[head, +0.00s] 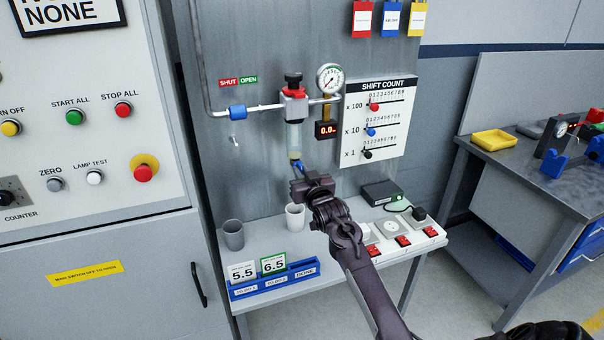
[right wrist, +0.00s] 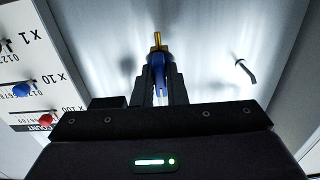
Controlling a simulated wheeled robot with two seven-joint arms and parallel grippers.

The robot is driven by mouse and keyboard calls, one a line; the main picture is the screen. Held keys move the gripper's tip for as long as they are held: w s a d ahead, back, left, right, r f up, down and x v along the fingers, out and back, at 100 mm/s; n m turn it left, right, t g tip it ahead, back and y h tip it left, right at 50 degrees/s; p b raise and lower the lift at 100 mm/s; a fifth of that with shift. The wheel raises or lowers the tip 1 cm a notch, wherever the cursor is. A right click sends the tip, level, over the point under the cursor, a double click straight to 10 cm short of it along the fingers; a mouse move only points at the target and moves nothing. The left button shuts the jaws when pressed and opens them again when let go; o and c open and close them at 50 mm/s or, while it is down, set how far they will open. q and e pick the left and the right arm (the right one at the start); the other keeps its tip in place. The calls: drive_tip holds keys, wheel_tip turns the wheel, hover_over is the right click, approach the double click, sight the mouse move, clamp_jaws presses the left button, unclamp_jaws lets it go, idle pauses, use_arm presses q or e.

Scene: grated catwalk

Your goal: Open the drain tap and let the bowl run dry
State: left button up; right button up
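The clear bowl (head: 294,136) hangs under a red-collared unit with a black knob on the grey panel; I cannot make out its liquid level. The drain tap (head: 298,165) is blue with a brass fitting, at the bowl's bottom. My right gripper (head: 298,175) is just below the bowl. In the right wrist view its fingers (right wrist: 160,85) are close together, with the blue tap (right wrist: 157,72) filling the gap between them and a brass stem beyond. A white cup (head: 295,216) stands on the shelf below. My left gripper is not in view.
A pressure gauge (head: 330,79), a small red display (head: 326,130) and a shift count board (head: 376,122) are right of the bowl. A blue valve (head: 237,112) is on the pipe. The shelf holds a grey cup (head: 233,235), a blue card tray (head: 275,281) and a switched socket strip (head: 401,240).

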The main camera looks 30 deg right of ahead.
drive_tip(key=o, duration=0.4)
drive_tip(key=b+v, duration=0.2)
drive_tip(key=v, duration=0.5)
drive_tip(key=shift+s, duration=0.4)
drive_tip(key=shift+a, duration=0.1)
